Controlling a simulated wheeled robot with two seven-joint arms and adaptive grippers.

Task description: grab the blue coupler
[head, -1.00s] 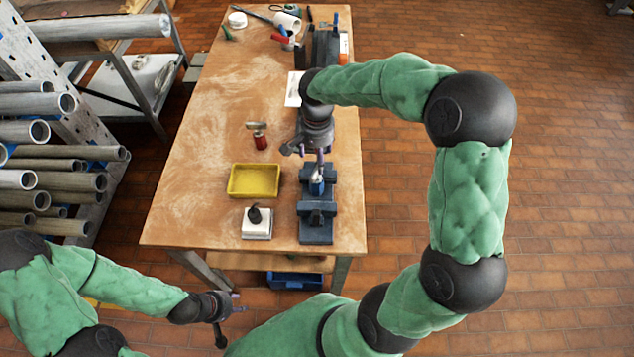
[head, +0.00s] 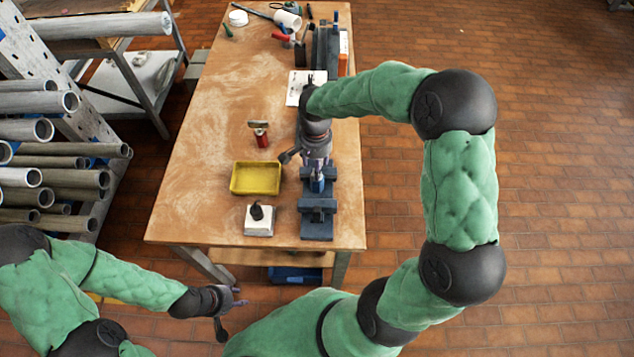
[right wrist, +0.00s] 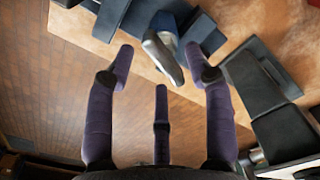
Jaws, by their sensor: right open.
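The blue coupler (head: 317,184) sits in the dark blue vise (head: 317,230) near the table's front right, partly hidden by my right gripper. In the right wrist view the blue coupler (right wrist: 164,22) shows at the top, with a grey metal piece (right wrist: 164,56) sticking out of it. My right gripper (head: 318,165) is just above the coupler. In the right wrist view its fingers (right wrist: 161,62) are spread, with the metal piece between the upper two and nothing gripped. My left gripper (head: 240,296) is low, in front of the table, with fingers apart and empty.
A yellow tray (head: 255,192), a white block with a black knob (head: 258,228) and a red-handled tool (head: 261,137) lie left of the vise. Another vise (head: 325,50) stands at the back. The table's left half (head: 200,180) is clear. Pipes (head: 60,178) fill a rack at left.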

